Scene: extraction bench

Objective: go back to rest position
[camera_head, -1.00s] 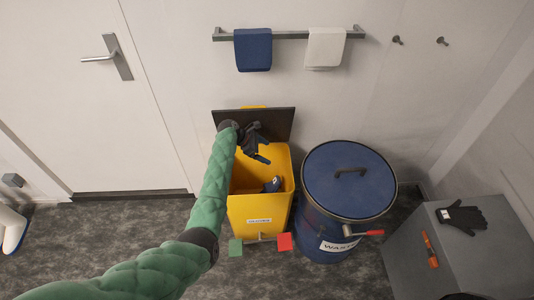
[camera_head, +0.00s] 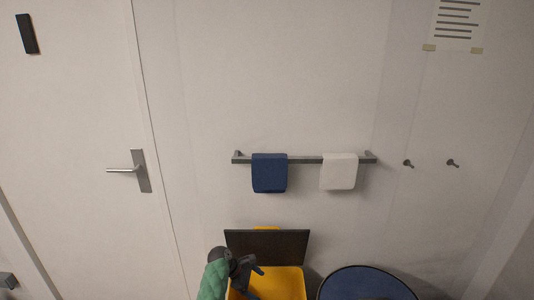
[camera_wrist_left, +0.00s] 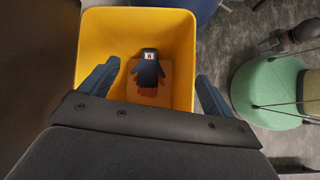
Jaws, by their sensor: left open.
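My left gripper (camera_head: 248,272) is at the bottom of the head view, over the yellow bin (camera_head: 285,282). In the left wrist view my left gripper (camera_wrist_left: 150,95) has its two blue-grey fingers wide apart with nothing between them. Below them is the open yellow bin (camera_wrist_left: 105,38). A dark blue glove (camera_wrist_left: 148,70) with orange-brown at its lower end lies on the bin's floor. My right gripper is not in view.
The bin's dark lid (camera_head: 266,246) stands open against the wall. A blue drum (camera_head: 365,284) is to the right. A rail above holds a blue towel (camera_head: 269,172) and a white towel (camera_head: 339,171). A door (camera_head: 75,150) is at left.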

